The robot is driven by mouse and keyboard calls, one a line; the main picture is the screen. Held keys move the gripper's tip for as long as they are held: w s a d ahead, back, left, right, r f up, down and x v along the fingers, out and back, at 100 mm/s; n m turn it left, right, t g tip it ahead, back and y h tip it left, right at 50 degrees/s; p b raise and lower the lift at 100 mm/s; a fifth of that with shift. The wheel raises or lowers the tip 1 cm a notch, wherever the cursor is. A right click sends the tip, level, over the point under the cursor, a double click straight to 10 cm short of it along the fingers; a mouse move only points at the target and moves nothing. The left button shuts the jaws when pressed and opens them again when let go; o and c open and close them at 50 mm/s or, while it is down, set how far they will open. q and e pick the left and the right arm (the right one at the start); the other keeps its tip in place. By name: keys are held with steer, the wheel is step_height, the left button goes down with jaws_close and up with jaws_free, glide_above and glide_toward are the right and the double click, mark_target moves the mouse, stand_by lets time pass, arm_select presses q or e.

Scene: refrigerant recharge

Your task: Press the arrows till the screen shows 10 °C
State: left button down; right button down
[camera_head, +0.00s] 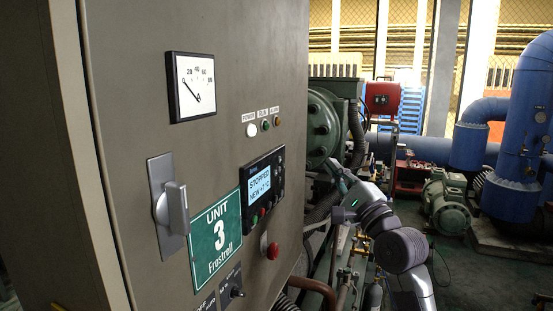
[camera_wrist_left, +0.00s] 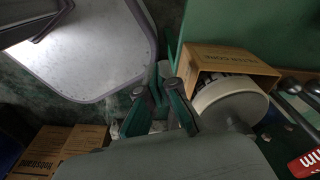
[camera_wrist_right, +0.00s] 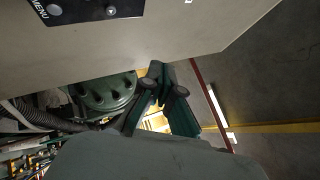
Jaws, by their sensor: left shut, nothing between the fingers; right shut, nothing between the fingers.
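The controller (camera_head: 246,193) is a black unit on the grey cabinet door. Its lit screen (camera_head: 261,184) reads "STOPPED" and, below, "NEW" with a small value that looks like +7 °C. Small buttons run along its lower edge; their arrows are too small to read in the head view. In the right wrist view, the controller's edge (camera_wrist_right: 90,8) shows a "MENU" button and a button with a small arrow mark. My right gripper (camera_head: 333,166) is shut and empty, right of the controller and apart from it. My left gripper (camera_wrist_left: 168,78) is shut and empty, away from the panel.
The door also carries a gauge (camera_head: 191,86), a handle (camera_head: 171,205), a green "UNIT 3" plate (camera_head: 215,238) and a red push button (camera_head: 270,249). Behind my right arm are pipes and a green compressor (camera_head: 322,125). A cardboard box (camera_wrist_left: 225,60) shows near my left gripper.

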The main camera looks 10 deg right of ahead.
mark_target(279, 159)
steer(key=shift+d, duration=0.15)
steer(key=w+a+p, duration=0.1)
steer(key=w+a, duration=0.3)
steer(key=a, duration=0.3)
steer(key=shift+w+a, duration=0.2)
steer(key=shift+w, duration=0.2)
steer(key=shift+w+a+r, duration=0.1)
stand_by(1.4)
steer(key=shift+w+a, duration=0.1)
steer(key=shift+a, duration=0.2)
